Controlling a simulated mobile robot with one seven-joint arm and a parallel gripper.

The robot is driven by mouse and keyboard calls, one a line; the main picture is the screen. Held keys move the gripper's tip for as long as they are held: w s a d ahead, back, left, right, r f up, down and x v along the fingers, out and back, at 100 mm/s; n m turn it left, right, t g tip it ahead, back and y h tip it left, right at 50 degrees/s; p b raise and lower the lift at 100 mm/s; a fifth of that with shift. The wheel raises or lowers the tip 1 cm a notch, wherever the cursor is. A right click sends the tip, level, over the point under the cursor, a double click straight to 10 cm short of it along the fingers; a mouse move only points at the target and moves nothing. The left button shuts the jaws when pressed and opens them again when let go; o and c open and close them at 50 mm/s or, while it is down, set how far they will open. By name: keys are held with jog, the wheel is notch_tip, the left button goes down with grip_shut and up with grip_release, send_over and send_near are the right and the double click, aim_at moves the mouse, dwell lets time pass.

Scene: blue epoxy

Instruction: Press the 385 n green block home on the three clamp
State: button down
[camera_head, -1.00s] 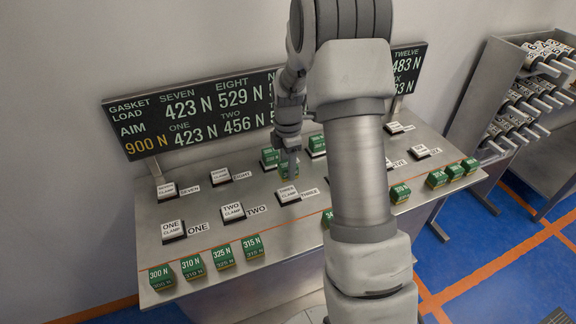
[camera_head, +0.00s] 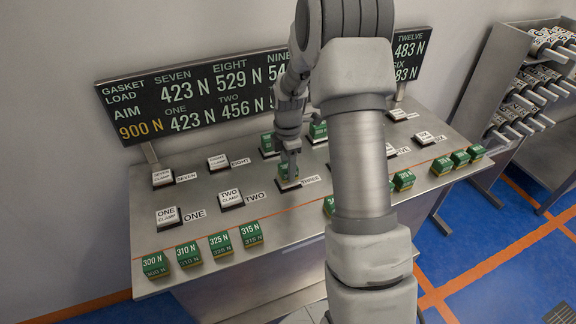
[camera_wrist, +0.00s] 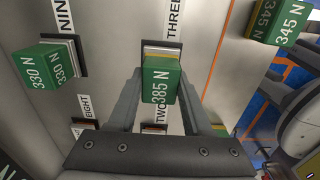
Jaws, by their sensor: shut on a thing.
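The green 385 N block (camera_wrist: 160,82) is held between the two fingers of my gripper (camera_wrist: 160,100) in the wrist view. In the head view the block (camera_head: 288,171) is at the three clamp (camera_head: 289,186), just left of the THREE label (camera_head: 311,180). It covers most of the clamp's white face; the dark base shows below it. My gripper (camera_head: 289,156) is shut on the block from above. In the wrist view a dark edge of the three clamp (camera_wrist: 178,45) shows behind the block. I cannot tell whether the block is fully seated.
A green 330 N block (camera_wrist: 42,66) sits on the nine clamp. Several green blocks, including the 315 N block (camera_head: 251,235), line the table's front edge. The two clamp (camera_head: 230,198) and one clamp (camera_head: 168,216) are bare. My arm hides the table's middle right.

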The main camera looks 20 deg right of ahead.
jog(key=shift+f+b, duration=0.45)
jog(key=shift+f, duration=0.2)
jog(key=shift+c, duration=1.3)
grip_release()
notch_tip(320, 180, up, 17)
jog(key=p, duration=0.1)
jog(key=s+a+r+m+t, duration=0.1)
jog(key=s+a+r+m, duration=0.25)
jog(key=s+r, duration=0.2)
jog(key=s+a+r+m+t, duration=0.2)
jog(key=s+a+m, duration=0.1)
jog(key=s+m, duration=0.4)
jog(key=s+a+r+m+t, duration=0.2)
jog(key=s+m, duration=0.5)
jog(key=s, duration=0.6)
jog(key=shift+a+r+t, duration=0.15)
jog(key=shift+a+t, duration=0.15)
jog(key=shift+a, duration=0.5)
